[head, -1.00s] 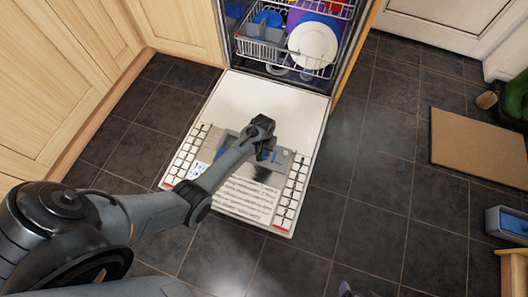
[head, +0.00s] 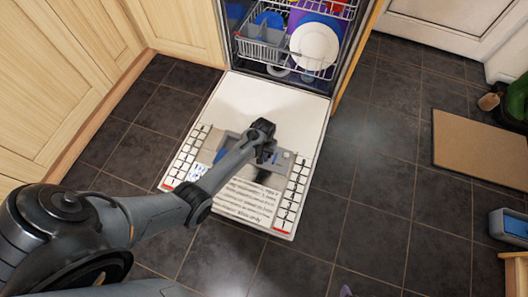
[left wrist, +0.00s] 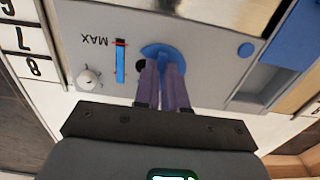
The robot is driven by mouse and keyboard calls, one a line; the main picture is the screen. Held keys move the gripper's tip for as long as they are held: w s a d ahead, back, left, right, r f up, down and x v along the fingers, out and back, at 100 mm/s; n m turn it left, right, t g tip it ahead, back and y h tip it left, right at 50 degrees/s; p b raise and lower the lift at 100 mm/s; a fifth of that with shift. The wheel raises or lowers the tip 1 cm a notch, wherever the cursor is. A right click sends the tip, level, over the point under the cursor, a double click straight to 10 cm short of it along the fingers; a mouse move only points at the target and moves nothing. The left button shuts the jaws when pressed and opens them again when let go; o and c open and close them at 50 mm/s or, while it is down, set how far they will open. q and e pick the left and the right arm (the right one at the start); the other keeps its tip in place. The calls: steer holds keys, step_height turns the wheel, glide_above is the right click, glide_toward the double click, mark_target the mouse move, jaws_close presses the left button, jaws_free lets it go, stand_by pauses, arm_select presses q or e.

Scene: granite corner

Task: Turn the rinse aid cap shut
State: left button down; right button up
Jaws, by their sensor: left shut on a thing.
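The blue rinse aid cap (left wrist: 163,52) is set in the grey dispenser panel (left wrist: 215,35) on the inside of the open dishwasher door (head: 270,101). In the left wrist view my left gripper (left wrist: 163,68) is shut on the cap, its purple-grey fingers covering the cap's lower part. In the head view my left gripper (head: 264,150) is over the dispenser and its arm hides part of it. A blue level strip marked MAX (left wrist: 120,62) lies left of the cap, with a round white knob (left wrist: 89,79) beside it. My right gripper is not in view.
The dishwasher's lower rack (head: 262,50) holds a white plate (head: 315,45) and other dishes behind the door. Wooden cabinets (head: 75,80) stand at left. A tan mat (head: 480,150) and a blue-grey box (head: 509,226) lie on the dark tiled floor at right.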

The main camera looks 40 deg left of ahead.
arm_select(q)
steer(key=m+p, duration=0.3)
steer(key=shift+a+r, duration=0.1)
steer(key=shift+r, duration=0.1)
steer(key=shift+a+m+p, duration=0.1)
steer(key=shift+m+p, duration=0.5)
steer(key=shift+m, duration=0.4)
steer(key=m+p, duration=0.1)
steer(key=m, duration=0.1)
steer(key=shift+f+m, duration=0.15)
steer(key=shift+m, duration=0.25)
steer(key=m, duration=0.4)
steer(key=shift+a+f, duration=0.1)
steer(key=shift+a, duration=0.1)
steer(key=m, duration=0.4)
steer(key=shift+w, duration=0.1)
steer(key=shift+m+b, duration=0.3)
steer(key=shift+m, duration=0.8)
